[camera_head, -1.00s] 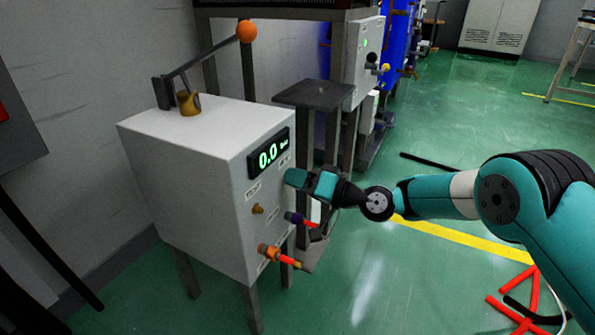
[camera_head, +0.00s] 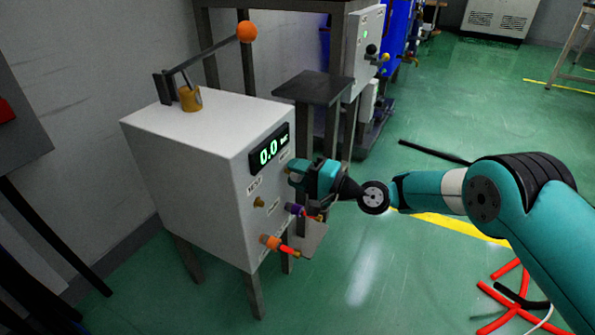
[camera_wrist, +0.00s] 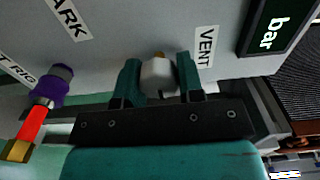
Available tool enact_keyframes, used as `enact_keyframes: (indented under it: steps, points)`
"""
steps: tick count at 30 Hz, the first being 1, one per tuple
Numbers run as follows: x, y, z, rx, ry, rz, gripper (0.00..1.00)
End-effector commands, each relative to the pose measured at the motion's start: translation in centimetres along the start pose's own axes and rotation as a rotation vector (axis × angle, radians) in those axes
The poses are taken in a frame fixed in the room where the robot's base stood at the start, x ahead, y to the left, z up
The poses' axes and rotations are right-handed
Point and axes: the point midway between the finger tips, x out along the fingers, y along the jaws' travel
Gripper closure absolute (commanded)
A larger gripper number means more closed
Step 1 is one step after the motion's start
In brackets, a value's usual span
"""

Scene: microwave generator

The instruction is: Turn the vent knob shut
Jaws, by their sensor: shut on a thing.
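The vent knob (camera_wrist: 158,75) is a pale grey faceted knob on the panel beside the "VENT" label (camera_wrist: 207,46) in the wrist view. My gripper (camera_wrist: 158,82) has one teal finger on each side of the knob and is shut on it. In the head view my gripper (camera_head: 297,172) meets the right face of the white cabinet (camera_head: 185,165), just below the green "0.0 bar" display (camera_head: 269,151). The knob itself is mostly hidden there by the gripper.
Below the gripper, a purple fitting (camera_head: 294,209) with a red tip and an orange fitting (camera_head: 270,242) with a red hose stick out of the panel. A small brass knob (camera_head: 259,202) sits left of them. A dark stand (camera_head: 313,88) is close behind.

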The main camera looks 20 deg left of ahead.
Motion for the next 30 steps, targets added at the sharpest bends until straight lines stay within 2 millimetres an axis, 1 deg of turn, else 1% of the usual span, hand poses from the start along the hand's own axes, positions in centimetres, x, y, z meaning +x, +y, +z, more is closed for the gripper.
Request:
enact_keyframes:
  steps: [6, 17, 18, 21, 30]
  points:
    - [-0.06, 0.17, 0.06, 0.035, -0.001, 0.002, 0.89]
    - [-0.07, 0.19, 0.05, 0.039, -0.001, 0.002, 0.89]
    - [-0.07, 0.19, 0.04, 0.039, -0.001, 0.002, 0.6]
    - [-0.06, 0.16, 0.03, 0.038, 0.0, 0.002, 0.39]
    - [-0.02, 0.06, 0.01, 0.035, 0.0, 0.001, 0.39]
